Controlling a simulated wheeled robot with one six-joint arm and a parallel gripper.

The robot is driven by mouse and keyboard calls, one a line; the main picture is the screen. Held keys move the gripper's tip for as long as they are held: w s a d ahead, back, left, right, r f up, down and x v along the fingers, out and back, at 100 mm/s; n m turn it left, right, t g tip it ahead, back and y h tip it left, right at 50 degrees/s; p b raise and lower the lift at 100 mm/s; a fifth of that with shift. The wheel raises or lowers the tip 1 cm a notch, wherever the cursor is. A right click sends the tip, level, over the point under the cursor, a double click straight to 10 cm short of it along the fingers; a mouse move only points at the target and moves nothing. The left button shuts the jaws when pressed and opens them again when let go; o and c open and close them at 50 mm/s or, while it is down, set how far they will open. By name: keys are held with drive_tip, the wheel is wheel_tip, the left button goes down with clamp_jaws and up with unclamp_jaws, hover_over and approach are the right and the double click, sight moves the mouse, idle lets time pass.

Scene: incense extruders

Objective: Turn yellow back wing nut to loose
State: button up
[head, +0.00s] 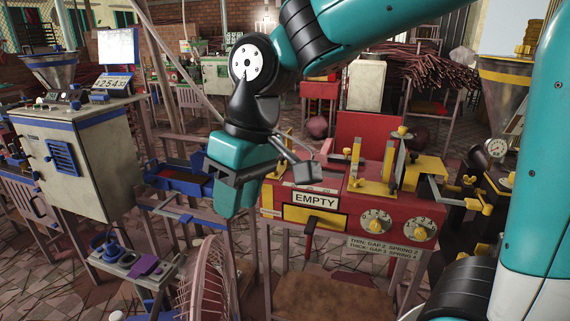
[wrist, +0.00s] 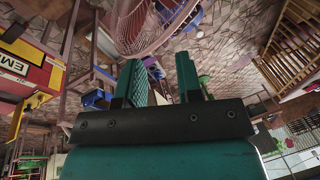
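A red machine (head: 335,205) stands right of centre in the head view, with an "EMPTY" sign on its front. Yellow brackets and small yellow nuts sit on its top, including a yellow wing nut (head: 403,131) high at the back. I cannot tell for sure that this is the back wing nut of the task, nor how tight it is. My gripper (head: 240,185) hangs left of the machine, apart from the nuts. In the wrist view its two teal fingers (wrist: 160,78) stand apart with nothing between them. The machine's red and yellow edge (wrist: 30,72) shows there at the left.
A grey cabinet (head: 75,160) is at the left. Another machine with yellow knobs (head: 487,207) is at the right, partly behind my arm. Two dials (head: 376,222) are on the red machine's front.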

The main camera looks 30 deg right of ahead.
drive_tip(key=w+d+r+m+h+p, duration=0.1)
drive_tip(key=w+d+m+p, duration=0.15)
drive_tip(key=w+d, duration=0.55)
drive_tip(key=w+d+r+m+h+p, duration=0.1)
drive_tip(key=w+d+m, duration=0.3)
drive_tip(key=w, duration=0.8)
drive_tip(key=w+d+r+m+h+p, duration=0.1)
drive_tip(key=w+d+m+p, duration=0.1)
drive_tip(key=w+d, duration=0.7)
drive_tip(key=w+d+f+m+p, duration=0.1)
drive_tip(key=w+d+f+m, duration=0.3)
drive_tip(key=w+d, duration=0.15)
drive_tip(key=f, duration=1.7)
drive_tip(key=shift+s+d+p, duration=0.35)
clamp_jaws()
